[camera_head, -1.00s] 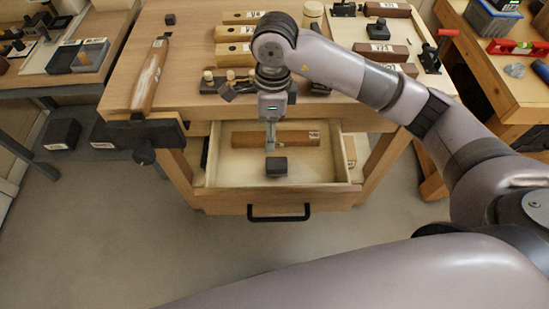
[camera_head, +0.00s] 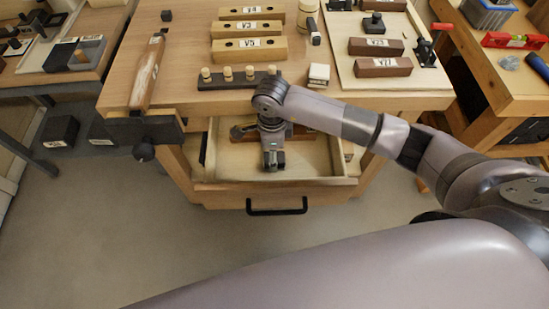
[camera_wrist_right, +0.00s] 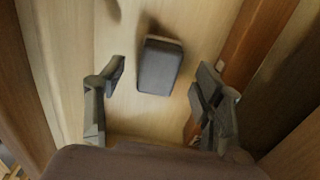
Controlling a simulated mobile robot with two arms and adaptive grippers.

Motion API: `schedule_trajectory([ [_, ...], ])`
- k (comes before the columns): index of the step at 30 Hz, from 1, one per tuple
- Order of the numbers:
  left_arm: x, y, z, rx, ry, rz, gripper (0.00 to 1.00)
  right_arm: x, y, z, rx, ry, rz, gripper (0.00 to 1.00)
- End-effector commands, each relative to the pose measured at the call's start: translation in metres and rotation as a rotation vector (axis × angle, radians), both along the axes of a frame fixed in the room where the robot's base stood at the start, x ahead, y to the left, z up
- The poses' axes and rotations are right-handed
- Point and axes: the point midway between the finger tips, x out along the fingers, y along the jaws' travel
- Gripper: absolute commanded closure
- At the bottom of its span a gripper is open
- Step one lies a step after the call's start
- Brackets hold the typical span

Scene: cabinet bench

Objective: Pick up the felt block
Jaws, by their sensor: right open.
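The felt block (camera_wrist_right: 160,66) is a small dark grey block lying on the pale floor of the open drawer (camera_head: 225,182). In the right wrist view it lies between and slightly beyond the two fingertips, with a gap on each side. My right gripper (camera_wrist_right: 161,80) is open and empty. In the head view my right gripper (camera_head: 273,160) reaches down into the drawer from above, and the block is largely hidden there by the gripper. My left gripper is not in view.
A reddish-brown wooden bar (camera_wrist_right: 245,42) lies in the drawer beside the block. The drawer's front has a black handle (camera_head: 277,210). On the bench (camera_head: 195,62) above stand a rack with pegs (camera_head: 236,80) and several labelled wooden blocks.

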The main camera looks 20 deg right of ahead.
Motion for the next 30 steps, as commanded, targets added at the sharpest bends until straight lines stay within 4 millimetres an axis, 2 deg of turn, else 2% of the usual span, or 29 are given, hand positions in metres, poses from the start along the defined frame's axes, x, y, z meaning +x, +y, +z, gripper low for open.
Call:
schedule_trajectory([
  [3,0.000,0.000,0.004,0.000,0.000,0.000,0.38,-0.001,0.001,-0.018,0.002,0.004,-0.001,0.38],
  [6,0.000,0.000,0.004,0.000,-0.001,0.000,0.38,-0.001,0.000,-0.029,0.002,0.002,0.000,0.38],
  [14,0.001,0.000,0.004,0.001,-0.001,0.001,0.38,0.000,0.001,-0.032,0.002,-0.001,0.000,0.38],
  [30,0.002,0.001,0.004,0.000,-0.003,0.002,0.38,0.000,0.000,-0.032,0.002,-0.001,0.000,0.73],
])
